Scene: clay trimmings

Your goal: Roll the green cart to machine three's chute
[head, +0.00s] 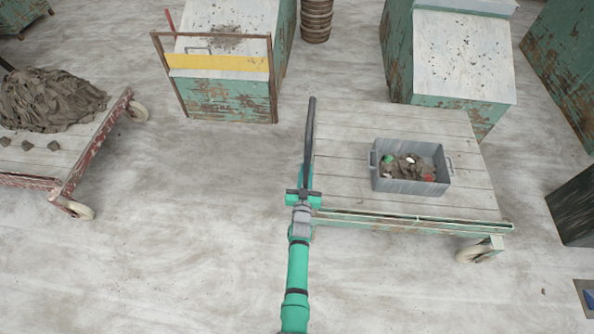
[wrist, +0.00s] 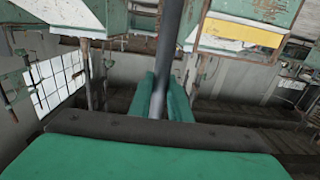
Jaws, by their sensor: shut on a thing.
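The green cart (head: 345,180) stands right of centre in the head view, with a pale plank deck, worn green edging and a cream wheel (head: 480,250) at its near right corner. Its dark handle bar (head: 310,135) runs along the deck's left side. My gripper (head: 304,197) is shut on this bar at the cart's near left corner. In the wrist view the grey bar (wrist: 170,45) passes between my green fingers (wrist: 160,95). No number shows on the machines, so I cannot tell which is machine three.
A grey crate (head: 405,185) of clay scraps sits on the deck. A green machine (head: 225,98) with a yellow-banded frame stands at the back; another (head: 465,60) stands close behind the cart. A red-edged cart (head: 85,160) with a clay heap is left. Floor between the carts is clear.

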